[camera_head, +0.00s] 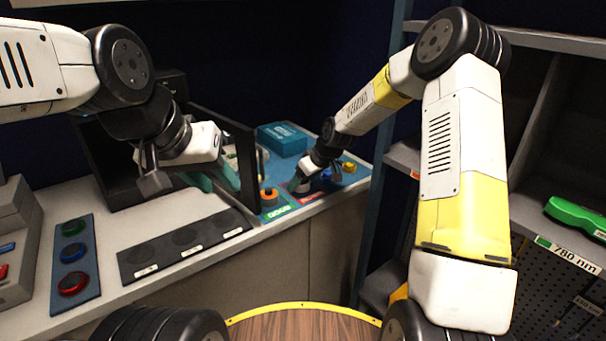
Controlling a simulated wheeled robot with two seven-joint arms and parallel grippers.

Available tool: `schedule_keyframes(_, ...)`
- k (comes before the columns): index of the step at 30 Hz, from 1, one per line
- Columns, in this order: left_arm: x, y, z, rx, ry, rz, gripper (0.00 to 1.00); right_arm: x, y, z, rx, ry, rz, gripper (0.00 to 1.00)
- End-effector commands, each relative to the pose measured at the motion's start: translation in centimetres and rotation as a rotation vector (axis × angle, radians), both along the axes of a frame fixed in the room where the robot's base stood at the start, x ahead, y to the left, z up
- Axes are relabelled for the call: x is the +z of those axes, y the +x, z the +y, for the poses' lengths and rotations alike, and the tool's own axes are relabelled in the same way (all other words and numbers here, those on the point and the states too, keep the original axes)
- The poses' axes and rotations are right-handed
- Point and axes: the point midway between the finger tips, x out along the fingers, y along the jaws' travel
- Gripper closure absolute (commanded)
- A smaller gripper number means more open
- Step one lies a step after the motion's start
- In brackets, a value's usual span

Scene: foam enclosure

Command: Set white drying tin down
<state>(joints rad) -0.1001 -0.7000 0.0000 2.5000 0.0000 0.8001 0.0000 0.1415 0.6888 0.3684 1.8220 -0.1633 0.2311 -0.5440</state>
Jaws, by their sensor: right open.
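My right gripper (303,178) is low over the far right end of the counter, at the red labelled area (312,196) of the mat. It is open. A small pale round thing (298,187), which looks like the white drying tin, is right at its fingers. It appears to rest on the mat, but it is small and partly hidden, and I cannot tell whether the fingers touch it.
Blue and yellow items and a teal box (282,138) are behind. A black open-fronted box (110,170), a dark three-spot strip (185,243) and a button panel (72,262) occupy the counter's left. Shelves stand right.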

Motion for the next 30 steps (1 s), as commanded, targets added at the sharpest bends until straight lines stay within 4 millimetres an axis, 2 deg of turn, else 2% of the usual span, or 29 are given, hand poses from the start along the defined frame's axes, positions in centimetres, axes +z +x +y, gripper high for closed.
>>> schedule_keyframes(5, 0.0, 0.0, 0.0, 0.0, 0.0, 0.0, 0.64, 2.2, -0.8, -1.1, -0.003, 0.0, -0.004, 0.27)
schedule_keyframes(15, 0.0, 0.0, 0.0, 0.0, 0.0, 0.0, 0.64, 8.1, -3.7, -3.7, -0.004, 0.0, -0.003, 0.27)
schedule_keyframes(23, 0.0, 0.0, 0.0, 0.0, 0.0, 0.0, 0.64, 10.4, -4.9, -4.6, -0.005, -0.006, -0.001, 0.27)
schedule_keyframes(26, 0.0, 0.0, 0.0, 0.0, 0.0, 0.0, 0.64, 11.8, -6.4, -5.0, -0.027, -0.031, 0.004, 0.27)
schedule_keyframes(29, 0.0, 0.0, 0.0, 0.0, 0.0, 0.0, 0.64, 14.3, -9.2, -6.2, -0.081, -0.07, 0.011, 0.27)
schedule_keyframes(30, 0.0, 0.0, 0.0, 0.0, 0.0, 0.0, 0.64, 15.4, -10.7, -6.8, -0.112, -0.084, 0.015, 0.27)
